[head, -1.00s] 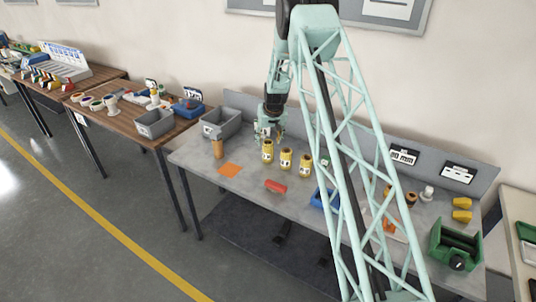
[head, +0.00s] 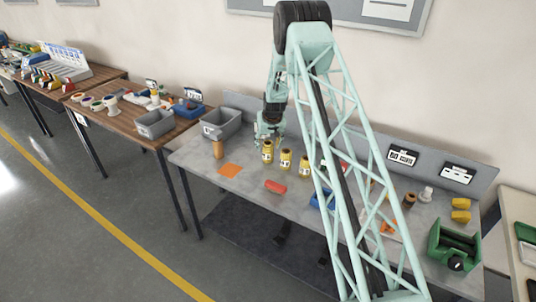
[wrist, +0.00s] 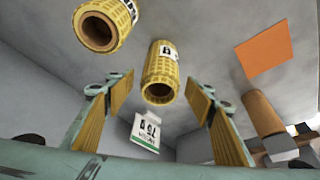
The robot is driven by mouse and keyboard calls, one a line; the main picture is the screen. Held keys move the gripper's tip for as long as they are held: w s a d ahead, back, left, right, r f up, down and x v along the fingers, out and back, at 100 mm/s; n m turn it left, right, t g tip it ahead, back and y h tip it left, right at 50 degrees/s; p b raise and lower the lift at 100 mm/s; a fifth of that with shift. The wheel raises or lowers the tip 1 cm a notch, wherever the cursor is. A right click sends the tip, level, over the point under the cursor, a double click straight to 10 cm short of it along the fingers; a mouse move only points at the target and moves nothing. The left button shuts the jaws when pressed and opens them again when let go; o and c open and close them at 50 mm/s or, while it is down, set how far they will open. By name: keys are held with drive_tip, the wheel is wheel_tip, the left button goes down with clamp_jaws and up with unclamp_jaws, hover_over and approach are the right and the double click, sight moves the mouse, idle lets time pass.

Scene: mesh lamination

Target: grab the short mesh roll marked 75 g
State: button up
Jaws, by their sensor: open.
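Three short yellow mesh rolls with white labels stand in a row on the grey table: a left one (head: 267,152), a middle one (head: 286,160) and a right one (head: 305,165). Their label text is too small to read in the head view. My gripper (head: 264,138) is low behind the left roll. In the wrist view my open gripper (wrist: 160,92) has a finger on each side of one yellow roll (wrist: 161,72), with visible gaps. A second yellow roll (wrist: 103,24) is at the upper left, outside the fingers. The label on the framed roll is only partly visible.
A brown cylinder (head: 218,149) and an orange sheet (head: 229,170) lie left of the rolls. A grey bin (head: 230,125) stands behind. A labelled card (wrist: 146,132) shows in the wrist view.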

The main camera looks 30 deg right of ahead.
drive_tip(key=shift+w+f, duration=0.15)
drive_tip(key=shift+f, duration=0.2)
idle(0.4)
drive_tip(key=c, duration=1.3)
drive_tip(key=shift+r, duration=0.15)
drive_tip(key=shift+c, duration=0.2)
wheel_tip(320, 180, up, 10)
drive_tip(key=b, duration=0.1)
